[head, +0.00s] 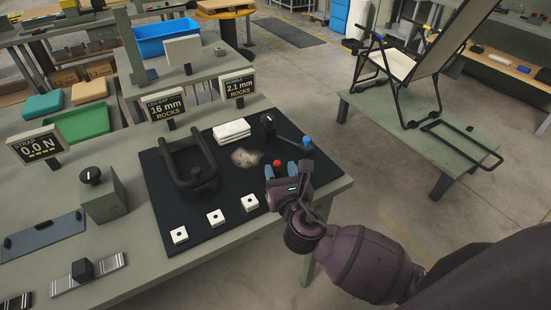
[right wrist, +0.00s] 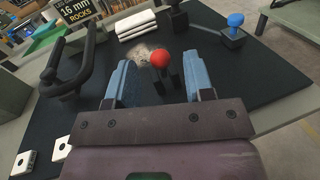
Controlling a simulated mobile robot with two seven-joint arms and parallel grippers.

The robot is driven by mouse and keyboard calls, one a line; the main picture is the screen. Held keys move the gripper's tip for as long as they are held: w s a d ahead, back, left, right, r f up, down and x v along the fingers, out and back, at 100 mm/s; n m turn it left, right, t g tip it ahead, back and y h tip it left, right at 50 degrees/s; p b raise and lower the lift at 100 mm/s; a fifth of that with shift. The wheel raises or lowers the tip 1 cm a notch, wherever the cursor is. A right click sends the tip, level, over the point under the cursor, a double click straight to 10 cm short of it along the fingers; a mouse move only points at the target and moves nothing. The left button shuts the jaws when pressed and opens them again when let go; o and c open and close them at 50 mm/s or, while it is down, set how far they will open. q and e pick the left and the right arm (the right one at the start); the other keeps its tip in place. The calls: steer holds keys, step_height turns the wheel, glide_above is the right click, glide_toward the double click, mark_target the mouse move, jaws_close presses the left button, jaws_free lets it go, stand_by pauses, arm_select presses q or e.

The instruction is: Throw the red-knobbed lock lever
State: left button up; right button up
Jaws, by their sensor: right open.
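The red-knobbed lock lever (right wrist: 160,60) stands on the black mat, its red ball on top of a short dark post. In the head view its red knob (head: 277,163) shows just beyond my right gripper's fingertips. My right gripper (head: 281,170) is open, with its two blue fingers pointing at the lever. In the right wrist view the knob appears between and slightly beyond the fingertips (right wrist: 160,72), with gaps on both sides. I cannot tell whether the post is between the fingers. My left gripper is not in view.
The black mat (head: 165,215) also holds a dark bent-tube frame (head: 188,168), folded white cloths (head: 232,131), a blue-knobbed piece (head: 307,142) and several white blocks (head: 216,217). Signs (head: 167,106) stand behind. A folding lounger (head: 400,65) rests on a bench at right.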

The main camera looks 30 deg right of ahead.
mark_target(279, 167)
steer(key=shift+w+d, duration=0.25)
steer(key=shift+w, duration=0.95)
steer(key=shift+w+d, duration=0.2)
steer(key=shift+w, duration=0.95)
steer(key=shift+c, duration=0.3)
jaws_close()
